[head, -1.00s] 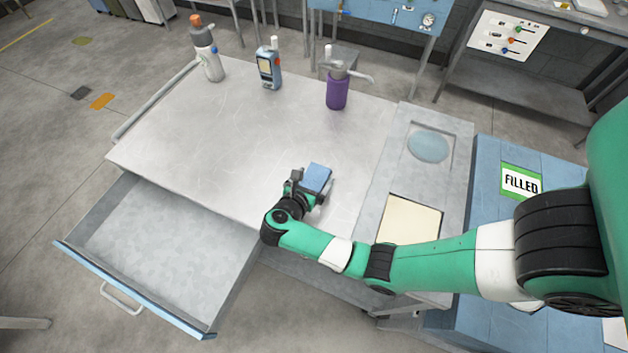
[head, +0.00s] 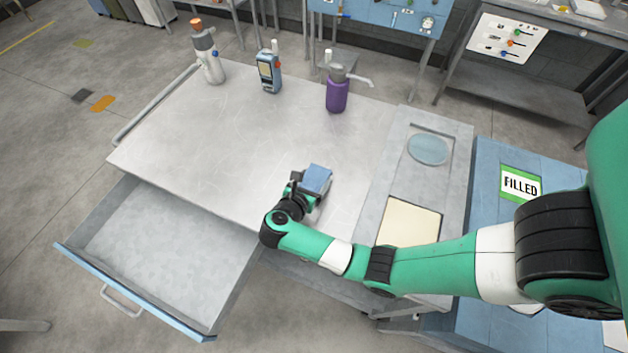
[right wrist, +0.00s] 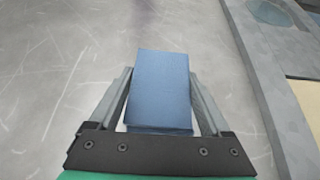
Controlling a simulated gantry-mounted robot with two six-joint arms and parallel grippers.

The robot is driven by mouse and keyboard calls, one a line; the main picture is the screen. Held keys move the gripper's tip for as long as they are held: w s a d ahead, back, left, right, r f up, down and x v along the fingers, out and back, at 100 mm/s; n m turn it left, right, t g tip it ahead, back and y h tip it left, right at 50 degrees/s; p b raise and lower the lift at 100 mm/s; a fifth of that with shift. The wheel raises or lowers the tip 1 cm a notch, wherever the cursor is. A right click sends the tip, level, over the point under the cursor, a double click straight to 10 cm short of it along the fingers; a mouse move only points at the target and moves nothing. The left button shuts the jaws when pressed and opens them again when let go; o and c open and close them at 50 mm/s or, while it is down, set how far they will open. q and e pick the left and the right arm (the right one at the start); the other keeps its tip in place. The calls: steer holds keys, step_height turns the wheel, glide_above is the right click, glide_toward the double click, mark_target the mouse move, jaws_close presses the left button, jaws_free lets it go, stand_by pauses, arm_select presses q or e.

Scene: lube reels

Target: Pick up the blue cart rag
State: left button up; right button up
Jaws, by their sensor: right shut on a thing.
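The blue cart rag (head: 317,178) is a folded blue block over the front right part of the cart top (head: 240,130). My right gripper (head: 309,187) is shut on it. In the right wrist view the rag (right wrist: 161,85) sits between the two grey fingers (right wrist: 160,100), which press on its sides. I cannot tell clearly whether the rag is touching the cart top or just above it. My left gripper is not in view.
An open, empty drawer (head: 150,250) juts out at the front left. A white bottle (head: 210,62), a handheld meter (head: 269,72) and a purple pump bottle (head: 337,95) stand along the back. A side tray with a cream pad (head: 408,222) and a round disc (head: 428,149) lies right.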

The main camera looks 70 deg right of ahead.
step_height(320, 180, up, 3)
steer(key=shift+a+r+p, duration=0.1)
steer(key=shift+a+p, duration=0.05)
steer(key=shift+p, duration=0.4)
steer(key=s+a+r+p, duration=0.8)
steer(key=a+p, duration=0.3)
steer(key=p, duration=0.4)
steer(key=shift+r, duration=0.45)
